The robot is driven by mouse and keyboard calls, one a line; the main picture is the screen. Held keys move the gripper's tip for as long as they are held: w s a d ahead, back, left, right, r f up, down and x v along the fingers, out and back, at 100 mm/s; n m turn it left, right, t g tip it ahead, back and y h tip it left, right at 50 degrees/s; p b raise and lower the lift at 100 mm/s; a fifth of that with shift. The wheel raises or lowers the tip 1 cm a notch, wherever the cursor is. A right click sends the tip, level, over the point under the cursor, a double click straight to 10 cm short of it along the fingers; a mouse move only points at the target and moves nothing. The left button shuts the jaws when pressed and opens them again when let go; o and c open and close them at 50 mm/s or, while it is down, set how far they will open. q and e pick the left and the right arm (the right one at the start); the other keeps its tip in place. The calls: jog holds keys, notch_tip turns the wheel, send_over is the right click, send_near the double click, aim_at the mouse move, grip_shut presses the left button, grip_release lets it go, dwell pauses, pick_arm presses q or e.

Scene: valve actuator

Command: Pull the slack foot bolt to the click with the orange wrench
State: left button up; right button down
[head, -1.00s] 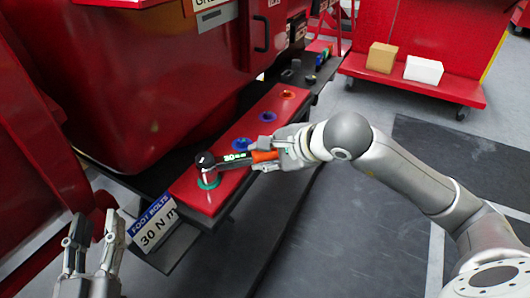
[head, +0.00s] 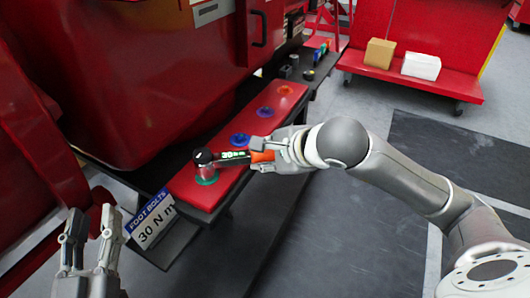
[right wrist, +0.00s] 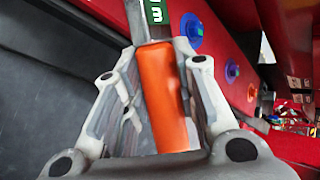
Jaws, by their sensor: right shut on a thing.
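The orange wrench (head: 262,156) lies with its head over the foot bolt at the green ring (head: 207,180), at the near end of the red foot plate (head: 222,188). Its green display, which seems to read 30, faces up. My right gripper (head: 275,158) is shut on the orange handle, which also shows between the fingers in the right wrist view (right wrist: 165,95). The bolt head is hidden under the wrench head. My left gripper (head: 88,240) is open and empty at the lower left, away from the plate.
Blue rings (head: 240,139) and an orange-centred ring (head: 286,89) mark other spots along the plate. A sign (head: 152,218) reads FOOT BOLTS 30 N m. A red cart (head: 415,80) with two boxes stands at the back right. The floor at right is clear.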

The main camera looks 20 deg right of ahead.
pick_arm(q)
jog(key=shift+r, duration=0.25)
pick_arm(e)
jog(key=shift+s+a+m+h, duration=0.2)
jog(key=shift+s+m+h, duration=0.15)
jog(key=shift+s+m, duration=0.1)
jog(key=shift+s+a+m+h, duration=0.2)
jog(key=shift+s+m+h, duration=0.15)
jog(key=shift+s+m, duration=0.1)
pick_arm(q)
jog(key=shift+s+r+t+h, duration=0.3)
jog(key=shift+r+t+h, duration=0.15)
jog(key=shift+r, duration=0.25)
jog(key=shift+s+r+t+b, duration=0.1)
jog(key=shift+r+t+b, duration=0.25)
jog(key=shift+r, duration=0.2)
jog(key=shift+s+r, duration=0.1)
jog(key=shift+r, duration=0.1)
dwell(0.3)
jog(key=shift+f, duration=0.1)
pick_arm(e)
jog(key=shift+r, duration=0.35)
